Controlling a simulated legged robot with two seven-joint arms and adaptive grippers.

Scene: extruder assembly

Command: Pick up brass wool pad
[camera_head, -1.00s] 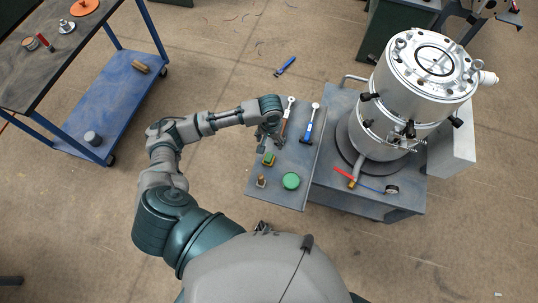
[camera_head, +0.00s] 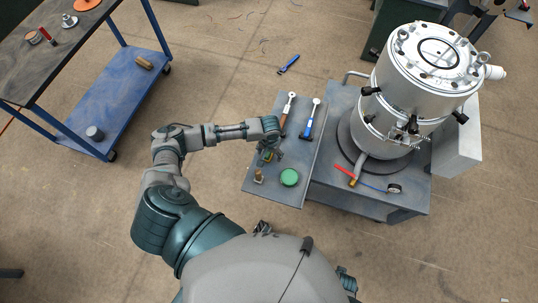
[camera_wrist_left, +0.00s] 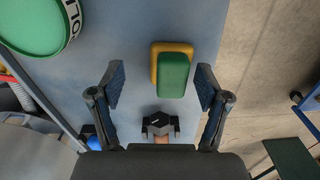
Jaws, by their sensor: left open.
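A small block-shaped pad (camera_wrist_left: 173,73), green on top with a yellow layer showing at its edge, lies on the grey side shelf; I take it for the brass wool pad. In the head view it (camera_head: 267,156) is partly hidden by my left gripper (camera_head: 272,148). In the left wrist view my left gripper (camera_wrist_left: 160,86) is open and empty. The pad appears between its two fingers, closer to the right finger and reaching past the tips. I cannot tell the height gap. My right gripper is not in view.
A round green tin (camera_head: 289,177) and a small brown item (camera_head: 258,176) are near the pad. A large metal vessel (camera_head: 415,90) stands to the right.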

